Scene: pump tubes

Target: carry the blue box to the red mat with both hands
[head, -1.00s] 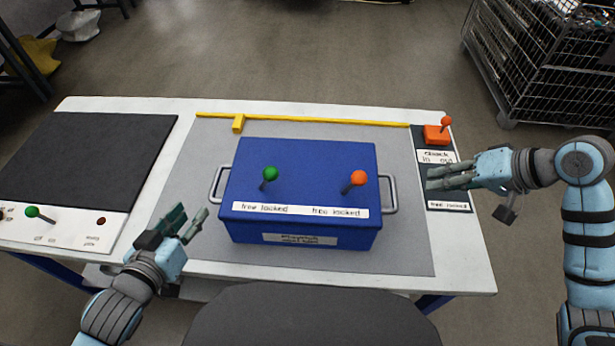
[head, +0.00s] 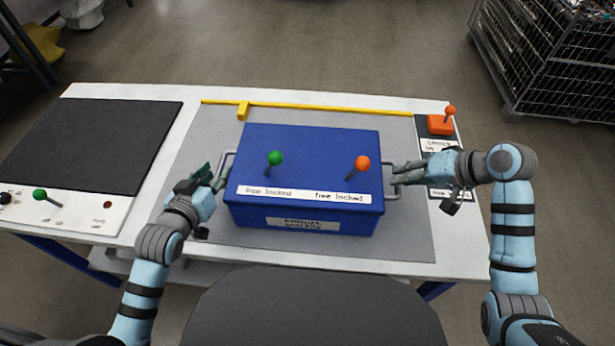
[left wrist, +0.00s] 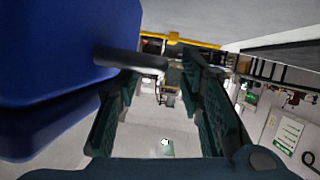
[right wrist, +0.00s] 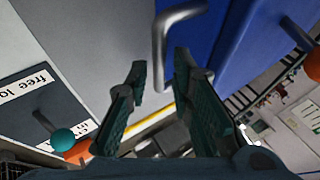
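The blue box (head: 305,155) stands on a grey area of the table, with a green knob, an orange knob and a metal handle on each side. My left gripper (head: 211,174) is at the left handle (head: 229,162). In the left wrist view its fingers (left wrist: 158,75) are apart, with the handle bar (left wrist: 130,58) reaching between them; contact cannot be told. My right gripper (head: 398,172) is at the right handle (head: 393,163). In the right wrist view its fingers (right wrist: 160,72) are apart, with the handle (right wrist: 160,45) just ahead. No red mat shows in any view.
A dark square mat (head: 88,145) lies on the table's left, above a panel with a green lever (head: 40,195). A yellow bar (head: 330,108) runs behind the box. A small orange lever unit (head: 440,124) sits at right. A wire cage (head: 550,55) stands on the floor.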

